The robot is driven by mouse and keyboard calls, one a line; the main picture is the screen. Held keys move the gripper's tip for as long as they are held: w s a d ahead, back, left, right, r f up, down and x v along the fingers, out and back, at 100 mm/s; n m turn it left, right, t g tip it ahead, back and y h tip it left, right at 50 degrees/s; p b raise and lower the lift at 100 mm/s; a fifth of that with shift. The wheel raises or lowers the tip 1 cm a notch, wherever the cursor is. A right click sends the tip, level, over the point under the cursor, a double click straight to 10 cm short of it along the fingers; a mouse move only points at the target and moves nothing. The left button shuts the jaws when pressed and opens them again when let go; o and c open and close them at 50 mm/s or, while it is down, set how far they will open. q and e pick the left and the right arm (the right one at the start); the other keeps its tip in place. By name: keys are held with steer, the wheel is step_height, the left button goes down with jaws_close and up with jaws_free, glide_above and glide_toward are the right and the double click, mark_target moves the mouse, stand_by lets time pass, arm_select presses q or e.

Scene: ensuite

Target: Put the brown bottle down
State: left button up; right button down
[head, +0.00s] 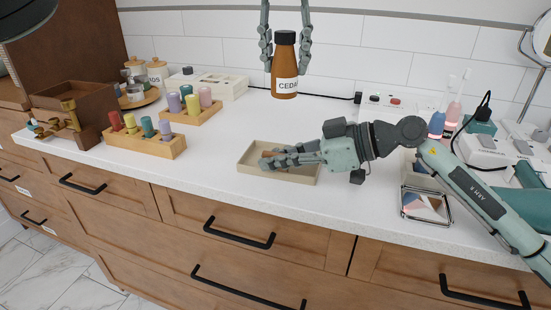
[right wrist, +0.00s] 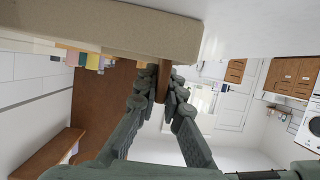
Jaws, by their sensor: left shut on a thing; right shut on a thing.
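The brown bottle (head: 285,66) has a black cap and a white label whose visible letters read "CEDA". My left gripper (head: 285,52) comes down from the top of the head view, shut around the bottle's sides. The bottle is upright and appears to hang above the back of the counter. I see no clear contact under its base. My right gripper (head: 268,160) is low over a beige tray (head: 302,177). In the right wrist view its fingers (right wrist: 163,85) are shut on a small brown thing (right wrist: 163,78), mostly hidden, beside the tray's wall (right wrist: 130,30).
Wooden racks of colored rolls (head: 145,143) stand left of the tray, with a brown drawer box (head: 80,110) beyond. A white box (head: 207,84) is at the back. A mirrored tray (head: 426,205) lies right. The white counter (head: 235,125) between racks and tray is clear.

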arm_select(q)
step_height(320, 180, down, 14)
steer(key=shift+r, duration=0.1)
stand_by(0.5)
steer(key=o, duration=1.4)
steer(key=shift+f, duration=0.2)
steer(key=shift+r, duration=0.1)
steer(key=r, duration=0.4)
steer(key=s+r, duration=0.1)
steer(key=r, duration=0.3)
steer(key=s+r, duration=0.1)
steer(key=r, duration=0.3)
steer(key=shift+a, duration=0.2)
steer(key=shift+w, duration=0.1)
arm_select(e)
steer(key=c, duration=1.6)
jaws_free()
